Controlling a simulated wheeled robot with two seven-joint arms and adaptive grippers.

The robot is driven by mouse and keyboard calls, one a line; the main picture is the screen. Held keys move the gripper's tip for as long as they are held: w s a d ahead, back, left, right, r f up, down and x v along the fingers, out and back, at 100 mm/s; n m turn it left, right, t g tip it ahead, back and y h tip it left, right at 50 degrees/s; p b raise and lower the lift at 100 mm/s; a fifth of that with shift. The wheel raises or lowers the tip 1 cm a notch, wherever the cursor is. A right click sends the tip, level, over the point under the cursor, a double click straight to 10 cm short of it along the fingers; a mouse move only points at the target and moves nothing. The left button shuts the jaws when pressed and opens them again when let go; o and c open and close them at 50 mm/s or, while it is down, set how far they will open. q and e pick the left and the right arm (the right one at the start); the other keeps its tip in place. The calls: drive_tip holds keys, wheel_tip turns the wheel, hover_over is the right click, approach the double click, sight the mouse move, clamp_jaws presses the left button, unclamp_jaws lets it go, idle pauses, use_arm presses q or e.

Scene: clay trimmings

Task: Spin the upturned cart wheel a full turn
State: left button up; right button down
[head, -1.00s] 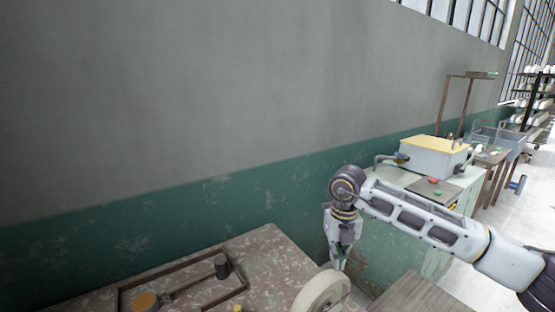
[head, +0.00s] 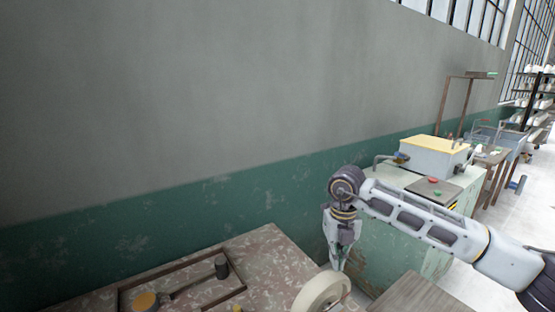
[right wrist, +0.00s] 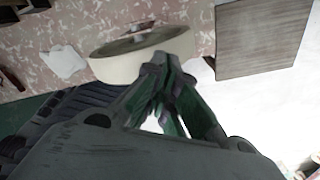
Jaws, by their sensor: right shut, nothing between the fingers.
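The cart wheel (head: 318,292) is a cream-coloured disc at the right edge of the speckled table in the head view, cut off by the bottom of the picture. In the right wrist view the wheel (right wrist: 112,58) lies just beyond my fingertips, its hub partly showing. My right gripper (head: 338,266) points down at the wheel's far right rim. In the right wrist view its fingertips (right wrist: 168,68) are together, empty, and overlap the rim; I cannot tell whether they touch it. My left gripper is not in view.
The speckled table (head: 284,262) bears a dark frame (head: 122,297) with a mallet-like tool inside. A brown wooden surface (head: 415,294) lies right of the wheel. A worn green cabinet (head: 385,248) with a grey, yellow-topped box (head: 432,157) stands behind my right arm.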

sight(318, 283)
use_arm(q)
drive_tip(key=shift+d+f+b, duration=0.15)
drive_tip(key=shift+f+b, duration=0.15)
drive_tip(key=shift+b, duration=0.05)
use_arm(e)
drive_tip(key=shift+s+a, duration=0.6)
drive_tip(key=shift+a, duration=0.25)
drive_tip(key=shift+s+a, duration=0.55)
drive_tip(key=shift+a, duration=0.35)
drive_tip(key=shift+s+a, duration=0.6)
drive_tip(key=shift+a, duration=0.25)
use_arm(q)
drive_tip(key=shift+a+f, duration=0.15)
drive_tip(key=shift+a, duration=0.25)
use_arm(e)
drive_tip(key=shift+d+f, duration=0.1)
drive_tip(key=shift+f, duration=0.1)
use_arm(q)
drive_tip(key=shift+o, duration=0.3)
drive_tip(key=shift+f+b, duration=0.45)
drive_tip(key=shift+b, duration=0.15)
use_arm(e)
drive_tip(key=shift+f, duration=0.55)
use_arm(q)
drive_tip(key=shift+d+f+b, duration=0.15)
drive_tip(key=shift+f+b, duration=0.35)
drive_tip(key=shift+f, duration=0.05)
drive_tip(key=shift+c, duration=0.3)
use_arm(e)
drive_tip(key=shift+f, duration=0.65)
